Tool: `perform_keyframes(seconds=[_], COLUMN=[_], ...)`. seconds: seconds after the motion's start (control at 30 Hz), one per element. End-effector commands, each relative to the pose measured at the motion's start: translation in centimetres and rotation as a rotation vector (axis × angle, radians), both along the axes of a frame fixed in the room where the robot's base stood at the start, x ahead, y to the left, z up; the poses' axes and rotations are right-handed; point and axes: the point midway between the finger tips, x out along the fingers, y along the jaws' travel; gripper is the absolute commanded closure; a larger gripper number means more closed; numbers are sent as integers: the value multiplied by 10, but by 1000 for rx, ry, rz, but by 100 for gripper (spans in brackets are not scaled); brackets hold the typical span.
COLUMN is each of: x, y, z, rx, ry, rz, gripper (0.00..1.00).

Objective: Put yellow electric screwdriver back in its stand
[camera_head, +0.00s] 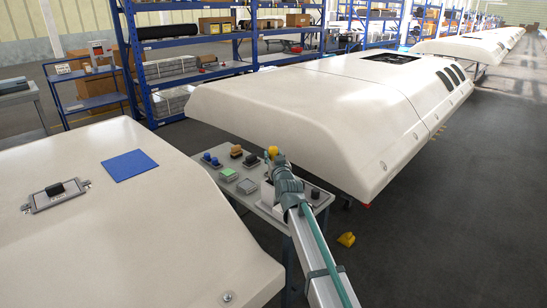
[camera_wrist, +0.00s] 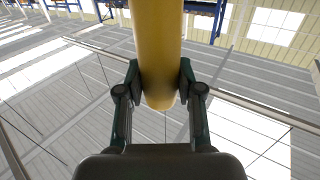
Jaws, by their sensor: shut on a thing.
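The yellow electric screwdriver (camera_wrist: 158,45) stands between the two fingers of my gripper (camera_wrist: 160,85) in the wrist view, and the fingers press on its sides. Its rounded lower end shows just below the fingertips, and its other end runs out of the top of the picture. In the head view, a small yellow part (camera_head: 272,151) shows beyond my gripper (camera_head: 275,166), over the far part of a grey cart (camera_head: 268,211). The rest of it is hidden by my arm. I cannot tell which item on the cart is the stand.
On the cart are blue pieces (camera_head: 210,160), green-topped boxes (camera_head: 228,175), an orange-topped item (camera_head: 236,151) and dark items. Large white shells (camera_head: 290,105) flank the cart closely. Blue shelves (camera_head: 185,45) stand behind.

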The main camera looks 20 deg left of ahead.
Motion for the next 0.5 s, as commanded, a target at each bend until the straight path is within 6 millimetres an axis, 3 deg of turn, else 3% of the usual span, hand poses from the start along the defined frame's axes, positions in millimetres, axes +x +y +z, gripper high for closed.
perform_keyframes(seconds=[0.5], x=[0], y=[0], z=[-25], rx=[1], ry=[-2], rz=[0], gripper=[100])
